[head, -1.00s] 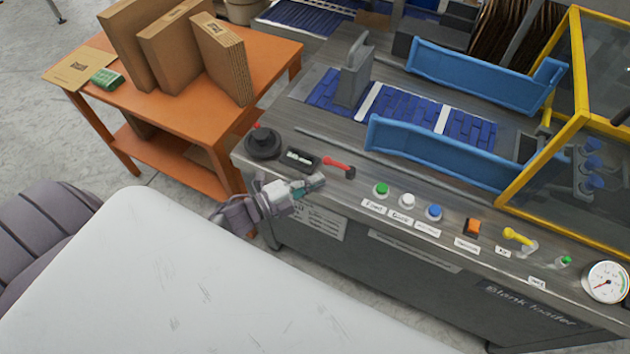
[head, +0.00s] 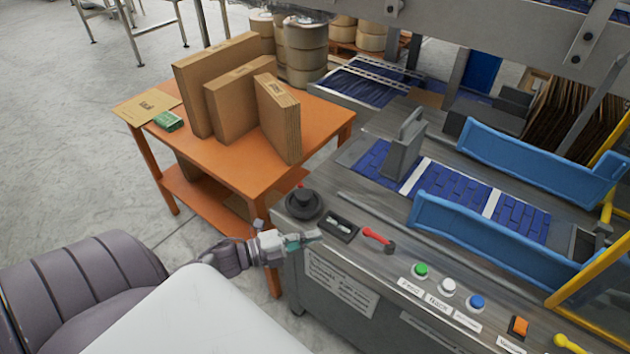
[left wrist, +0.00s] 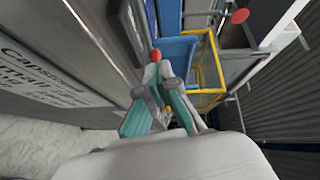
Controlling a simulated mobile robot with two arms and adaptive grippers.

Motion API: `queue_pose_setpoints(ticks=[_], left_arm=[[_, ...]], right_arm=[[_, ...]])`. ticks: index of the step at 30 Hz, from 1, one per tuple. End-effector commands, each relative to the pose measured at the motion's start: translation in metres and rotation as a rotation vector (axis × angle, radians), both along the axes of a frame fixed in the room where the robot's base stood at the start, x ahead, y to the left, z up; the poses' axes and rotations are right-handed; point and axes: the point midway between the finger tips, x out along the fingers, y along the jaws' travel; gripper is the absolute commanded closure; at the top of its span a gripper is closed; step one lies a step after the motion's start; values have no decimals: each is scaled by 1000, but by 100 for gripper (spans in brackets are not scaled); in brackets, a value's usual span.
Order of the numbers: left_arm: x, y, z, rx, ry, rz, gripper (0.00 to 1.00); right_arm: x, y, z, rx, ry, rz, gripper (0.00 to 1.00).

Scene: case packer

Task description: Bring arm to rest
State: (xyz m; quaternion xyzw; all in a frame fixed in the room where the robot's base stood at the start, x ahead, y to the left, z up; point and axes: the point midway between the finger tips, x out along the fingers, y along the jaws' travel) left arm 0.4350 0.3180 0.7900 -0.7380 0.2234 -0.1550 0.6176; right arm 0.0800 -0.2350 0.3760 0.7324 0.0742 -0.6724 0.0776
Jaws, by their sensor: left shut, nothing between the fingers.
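My left gripper (head: 305,239) is at the left front corner of the machine's control panel (head: 350,205) in the head view, just in front of the small dark tray and the red-handled lever (head: 377,236). In the left wrist view its teal-padded fingers (left wrist: 160,75) are together with nothing between them. A red round end (left wrist: 155,56) shows just beyond the fingertips there; I cannot tell whether they touch it. My right gripper is in neither view.
Green (head: 421,270), white (head: 447,287) and blue (head: 476,303) buttons line the panel. A black knob (head: 304,203) sits at its left corner. An orange table (head: 322,125) with cardboard stands behind on the left. Open grey floor (head: 60,150) lies further left.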

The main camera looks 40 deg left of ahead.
Motion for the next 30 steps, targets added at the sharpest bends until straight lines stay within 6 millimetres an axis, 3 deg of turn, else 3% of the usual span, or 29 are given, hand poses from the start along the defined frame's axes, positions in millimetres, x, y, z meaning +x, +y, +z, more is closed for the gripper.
queue_pose_setpoints(ticks=[14,22,26,30], left_arm=[[4,-5,-1,-23,31,44,100],[13,-28,-10,-241,322,398,100],[1,-38,-15,-360,494,571,100],[-28,-54,-18,-494,707,755,100]], right_arm=[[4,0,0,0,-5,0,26],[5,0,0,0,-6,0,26],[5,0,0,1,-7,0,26],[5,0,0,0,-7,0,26]])
